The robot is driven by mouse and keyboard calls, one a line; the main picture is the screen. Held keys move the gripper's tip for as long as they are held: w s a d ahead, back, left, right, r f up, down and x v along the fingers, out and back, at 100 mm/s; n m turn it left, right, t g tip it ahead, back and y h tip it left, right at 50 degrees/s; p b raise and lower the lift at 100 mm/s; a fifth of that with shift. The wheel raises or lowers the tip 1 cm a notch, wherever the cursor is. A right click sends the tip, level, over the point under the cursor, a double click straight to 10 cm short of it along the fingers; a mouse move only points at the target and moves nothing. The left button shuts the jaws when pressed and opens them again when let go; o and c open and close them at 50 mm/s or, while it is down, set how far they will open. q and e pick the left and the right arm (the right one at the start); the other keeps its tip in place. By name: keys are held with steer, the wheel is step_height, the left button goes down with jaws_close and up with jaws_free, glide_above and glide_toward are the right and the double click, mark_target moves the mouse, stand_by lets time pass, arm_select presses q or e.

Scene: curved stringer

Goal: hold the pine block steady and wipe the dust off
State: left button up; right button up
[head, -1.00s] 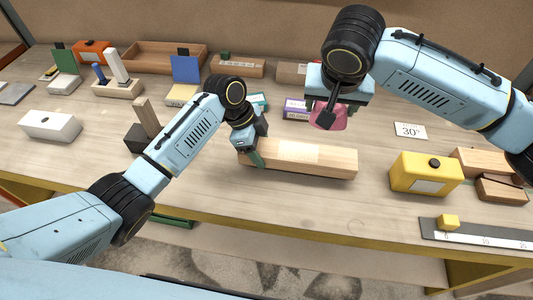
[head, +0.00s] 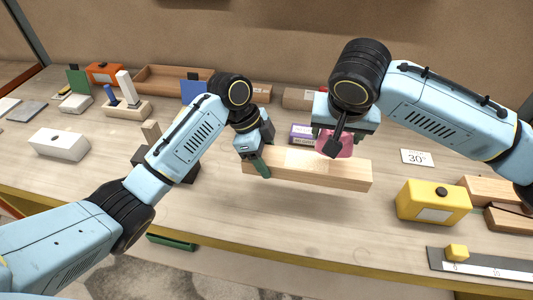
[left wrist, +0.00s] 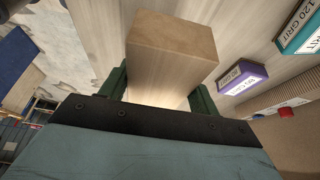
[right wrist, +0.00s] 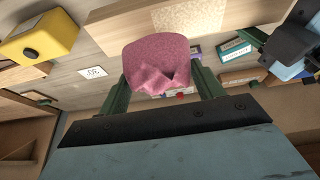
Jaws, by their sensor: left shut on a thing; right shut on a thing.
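The pine block (head: 325,169) is a long pale wooden bar, lying crosswise in the head view. A soft shadow on the bench below suggests it is held off the surface. My left gripper (head: 262,160) is shut on its left end; the left wrist view shows the block (left wrist: 172,45) between the fingers. A paler speckled patch, like dust, lies on its top face, clearer in the right wrist view (right wrist: 192,14). My right gripper (head: 338,140) is shut on a crumpled pink cloth (right wrist: 155,60) at the block's back edge. I cannot tell whether the cloth touches it.
A yellow box (head: 433,202) and wood pieces (head: 490,190) stand to the right, with a ruler (head: 490,265) at the front. A white block (head: 59,143) sits at left. Small boxes and a wooden tray (head: 170,78) line the back. The bench in front of the block is clear.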

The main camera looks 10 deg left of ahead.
arm_select(q)
steer(key=shift+f, duration=4)
steer(key=shift+f, duration=0.55)
steer(key=o, duration=1.4)
steer(key=c, duration=0.9)
